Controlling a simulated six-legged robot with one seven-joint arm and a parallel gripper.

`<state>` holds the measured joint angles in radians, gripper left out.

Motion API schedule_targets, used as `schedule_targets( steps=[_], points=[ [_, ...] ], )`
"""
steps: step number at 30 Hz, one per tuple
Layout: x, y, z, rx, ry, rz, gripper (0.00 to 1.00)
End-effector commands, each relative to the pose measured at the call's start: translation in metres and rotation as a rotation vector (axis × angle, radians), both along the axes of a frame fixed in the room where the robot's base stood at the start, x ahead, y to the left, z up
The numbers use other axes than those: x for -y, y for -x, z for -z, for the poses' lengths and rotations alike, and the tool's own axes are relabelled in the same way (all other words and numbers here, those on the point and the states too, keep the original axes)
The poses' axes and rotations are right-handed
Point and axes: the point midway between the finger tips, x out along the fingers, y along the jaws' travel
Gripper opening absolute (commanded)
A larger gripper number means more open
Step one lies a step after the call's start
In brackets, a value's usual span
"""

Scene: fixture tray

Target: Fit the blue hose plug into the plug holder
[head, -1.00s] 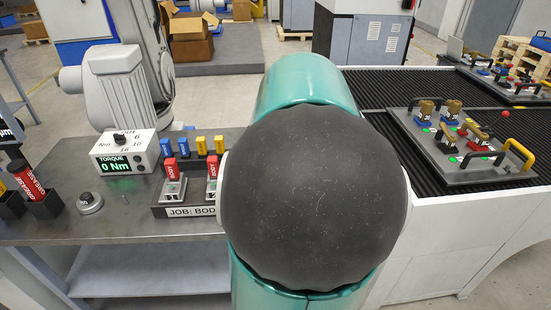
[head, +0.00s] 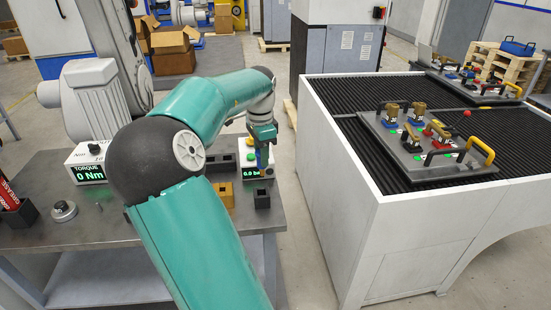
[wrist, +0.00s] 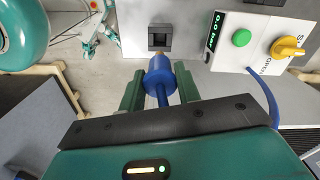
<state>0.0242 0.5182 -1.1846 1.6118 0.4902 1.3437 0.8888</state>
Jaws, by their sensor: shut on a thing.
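My gripper (wrist: 158,86) is shut on the blue hose plug (wrist: 158,73), with one green finger on each side of it. The plug has a brass-coloured tip pointing to the top of the wrist view. A dark block with a square opening, which looks like the plug holder (wrist: 160,38), lies just beyond the tip; a gap seems to remain between them. In the head view my gripper (head: 263,132) is above the right end of the bench, with the blue plug (head: 259,156) below it. The dark block (head: 262,200) stands at the bench's right edge.
A white box with a 0.0 bar display (head: 254,172), green button (wrist: 241,37) and yellow knob (wrist: 287,47) stands beside the holder. A blue hose (wrist: 265,95) curves past it. A yellow-brown block (head: 207,217) is nearby. A fixture tray (head: 425,160) is on the white table.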

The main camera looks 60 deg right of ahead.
Motion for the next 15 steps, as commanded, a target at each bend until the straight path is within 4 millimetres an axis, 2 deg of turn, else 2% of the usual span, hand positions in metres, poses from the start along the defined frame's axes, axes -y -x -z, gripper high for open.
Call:
schedule_targets(
  steps=[4, 15],
  points=[
    [-0.003, -0.012, 0.000, 0.000, 0.000, -0.006, 0.09],
    [-0.005, -0.018, 0.000, 0.001, 0.000, -0.011, 0.09]
  ],
)
